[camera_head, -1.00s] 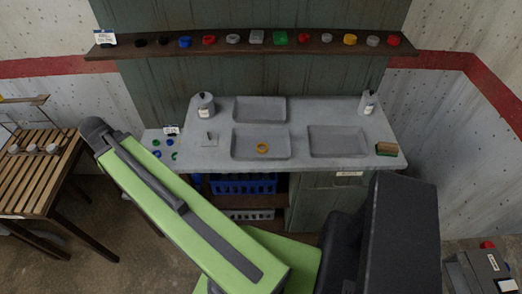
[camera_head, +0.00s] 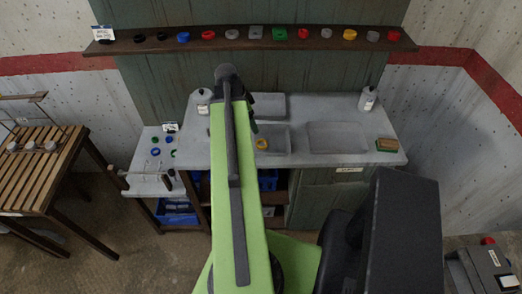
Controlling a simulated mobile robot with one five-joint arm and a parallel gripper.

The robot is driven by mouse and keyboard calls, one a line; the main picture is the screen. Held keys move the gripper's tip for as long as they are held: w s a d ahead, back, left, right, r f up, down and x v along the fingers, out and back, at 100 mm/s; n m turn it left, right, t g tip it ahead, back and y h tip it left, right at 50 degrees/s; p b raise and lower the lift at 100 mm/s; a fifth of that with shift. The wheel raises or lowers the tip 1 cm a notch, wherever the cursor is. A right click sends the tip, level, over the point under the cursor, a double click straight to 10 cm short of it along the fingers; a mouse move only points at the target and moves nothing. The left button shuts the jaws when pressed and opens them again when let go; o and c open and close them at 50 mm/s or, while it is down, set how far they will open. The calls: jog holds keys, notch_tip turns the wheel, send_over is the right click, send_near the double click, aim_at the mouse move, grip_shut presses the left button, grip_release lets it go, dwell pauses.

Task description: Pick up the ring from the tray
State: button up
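The yellow-orange ring (camera_head: 262,144) lies in the front middle grey tray (camera_head: 279,137) on the counter. The left part of this tray is hidden behind my green arm. The dark end of my arm with my gripper (camera_head: 254,128) shows just right of the green link, above the back edge of that tray. My gripper appears apart from the ring, a little behind and left of it in the picture. Its fingers are too small and dark to tell whether they are open or shut. Nothing is seen held in it.
A second front tray (camera_head: 338,138) on the right and a back tray (camera_head: 270,105) look empty. White-labelled bottles (camera_head: 367,99) and a brush-like block (camera_head: 387,144) stand on the counter (camera_head: 345,169). A shelf (camera_head: 225,45) with several coloured rings and pieces runs above.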

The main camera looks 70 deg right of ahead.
jog(key=b, duration=0.8)
send_near(263, 145)
jog(key=shift+d+f, duration=0.1)
jog(key=shift+f, duration=0.6)
jog(key=b+x, duration=0.5)
jog(key=shift+s+f, duration=0.15)
jog(key=c, duration=1.4)
